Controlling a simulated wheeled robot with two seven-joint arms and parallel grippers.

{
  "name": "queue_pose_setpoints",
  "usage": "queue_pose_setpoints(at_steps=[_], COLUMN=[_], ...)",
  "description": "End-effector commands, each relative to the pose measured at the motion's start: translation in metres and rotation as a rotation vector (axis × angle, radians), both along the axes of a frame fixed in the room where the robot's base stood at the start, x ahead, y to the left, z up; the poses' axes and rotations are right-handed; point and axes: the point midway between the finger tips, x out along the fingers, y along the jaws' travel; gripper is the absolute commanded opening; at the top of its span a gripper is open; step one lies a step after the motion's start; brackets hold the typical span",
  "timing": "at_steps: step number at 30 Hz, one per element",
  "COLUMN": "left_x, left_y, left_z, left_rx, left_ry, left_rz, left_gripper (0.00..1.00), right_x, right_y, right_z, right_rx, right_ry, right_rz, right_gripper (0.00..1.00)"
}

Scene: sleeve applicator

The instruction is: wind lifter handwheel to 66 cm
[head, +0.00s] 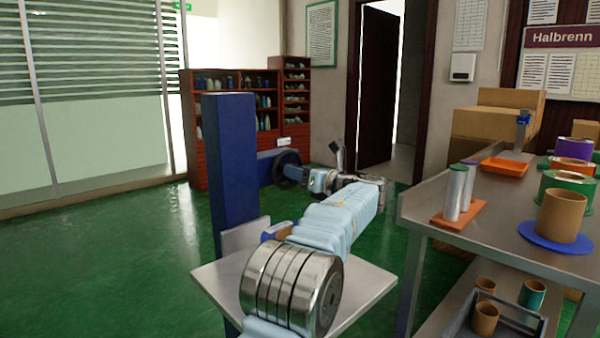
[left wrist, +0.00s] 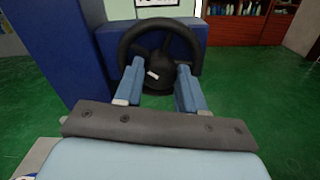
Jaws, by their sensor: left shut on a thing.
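The lifter has a tall blue column (head: 230,165) and a pale flat platform (head: 362,288), partly hidden behind my left arm. Its black handwheel (head: 278,169) sits on a blue housing (head: 267,162) right of the column. In the left wrist view the handwheel (left wrist: 133,36) faces me, with its rim, spokes and dark hub showing. My left gripper (head: 303,177) is at the handwheel, its two blue fingers (left wrist: 160,75) on either side of the hub area, shut on the wheel. A white label (head: 283,141) stands on the housing; its reading is too small to tell. My right gripper is out of view.
Red shelves (head: 190,125) stand behind the lifter. The green floor (head: 120,260) is clear at the left.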

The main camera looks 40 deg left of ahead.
Motion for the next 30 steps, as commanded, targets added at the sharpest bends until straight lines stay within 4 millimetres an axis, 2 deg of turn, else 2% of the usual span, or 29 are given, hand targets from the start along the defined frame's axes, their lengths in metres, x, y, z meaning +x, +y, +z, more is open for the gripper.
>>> queue_pose_setpoints(at_steps=[15, 16, 20, 30], left_x=[0.0003, 0.0003, 0.0002, 0.0001], left_y=[-0.0004, -0.0004, -0.0003, -0.0034], left_z=[-0.0010, -0.0010, -0.0007, -0.0003], left_rx=[-0.003, -0.003, -0.003, -0.002], left_ry=[-0.021, -0.021, -0.021, -0.021], left_rz=[-0.001, -0.001, -0.001, -0.001], left_gripper=[0.09, 0.44, 0.64, 0.65], right_x=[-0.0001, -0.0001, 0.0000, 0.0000], right_y=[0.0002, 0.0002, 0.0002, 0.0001], right_z=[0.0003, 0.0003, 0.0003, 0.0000], right_rx=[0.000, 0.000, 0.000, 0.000], right_ry=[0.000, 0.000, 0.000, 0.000], right_rz=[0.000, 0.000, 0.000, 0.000], right_gripper=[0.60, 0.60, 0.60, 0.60])
